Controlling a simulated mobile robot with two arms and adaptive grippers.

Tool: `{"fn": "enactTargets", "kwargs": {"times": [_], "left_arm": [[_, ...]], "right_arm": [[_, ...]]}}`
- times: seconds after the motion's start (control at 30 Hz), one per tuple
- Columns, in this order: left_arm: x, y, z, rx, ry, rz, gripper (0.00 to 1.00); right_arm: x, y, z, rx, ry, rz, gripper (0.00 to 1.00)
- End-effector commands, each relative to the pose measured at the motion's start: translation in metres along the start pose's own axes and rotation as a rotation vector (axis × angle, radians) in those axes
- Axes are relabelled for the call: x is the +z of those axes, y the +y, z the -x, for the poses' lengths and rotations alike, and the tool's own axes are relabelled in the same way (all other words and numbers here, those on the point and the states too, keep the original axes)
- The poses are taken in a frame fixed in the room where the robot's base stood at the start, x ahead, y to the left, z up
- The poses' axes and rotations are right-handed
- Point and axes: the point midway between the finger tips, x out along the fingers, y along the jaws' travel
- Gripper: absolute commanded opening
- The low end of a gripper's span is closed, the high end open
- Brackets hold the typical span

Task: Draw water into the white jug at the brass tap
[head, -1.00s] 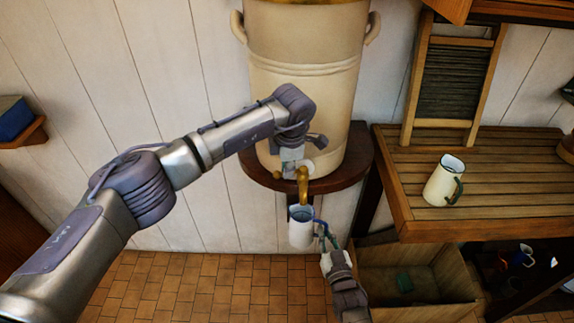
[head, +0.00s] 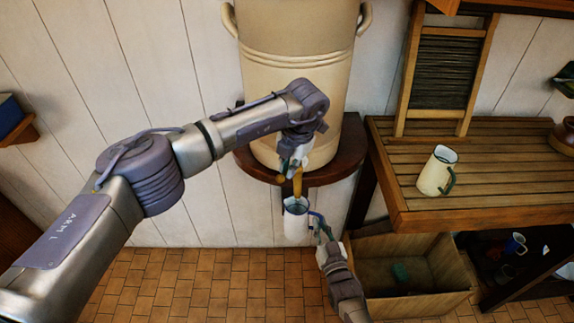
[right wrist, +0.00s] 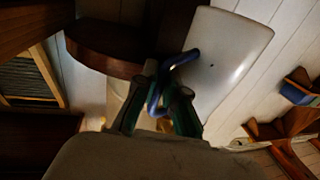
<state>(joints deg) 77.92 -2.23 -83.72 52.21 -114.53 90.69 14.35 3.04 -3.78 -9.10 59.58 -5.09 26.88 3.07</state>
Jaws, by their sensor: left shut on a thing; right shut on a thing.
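The white jug (head: 297,226) is upright directly below the brass tap (head: 298,184), its open mouth at the spout. My right gripper (head: 320,226) is shut on its blue handle (head: 314,214); the handle also shows in the right wrist view (right wrist: 181,60), between the green fingers, beside the large white jug body (right wrist: 228,62). My left gripper (head: 290,166) is shut at the tap's top, in front of the big cream water urn (head: 298,75), and hides the tap's handle. I cannot tell whether water runs or how full the jug is.
The urn stands on a dark round shelf (head: 345,165). To the right is a slatted wooden bench (head: 500,190) with a cream, green-handled jug (head: 436,173) and a washboard (head: 450,70). An open wooden crate (head: 440,275) stands below. The tiled floor at left is clear.

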Motion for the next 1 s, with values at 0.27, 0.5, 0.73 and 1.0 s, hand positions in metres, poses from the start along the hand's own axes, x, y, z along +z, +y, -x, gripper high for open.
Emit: {"fn": "enactTargets", "kwargs": {"times": [0.27, 0.5, 0.73, 1.0], "left_arm": [[0.0009, 0.0004, 0.0020, 0.002, 0.000, 0.017, 0.00], [0.0010, 0.0006, 0.0021, 0.002, -0.001, 0.016, 0.15], [0.0006, 0.0001, 0.0012, 0.001, 0.001, 0.015, 0.37], [0.0006, -0.0001, 0.0048, 0.001, 0.001, 0.015, 0.37]], "right_arm": [[-0.0015, -0.0001, -0.0006, 0.000, 0.003, -0.001, 0.00], [-0.0016, -0.0001, -0.0006, 0.000, 0.003, -0.001, 0.00], [-0.0015, -0.0001, -0.0006, 0.000, 0.003, -0.001, 0.00], [-0.0015, -0.0001, -0.0006, 0.000, 0.003, -0.001, 0.00]]}}
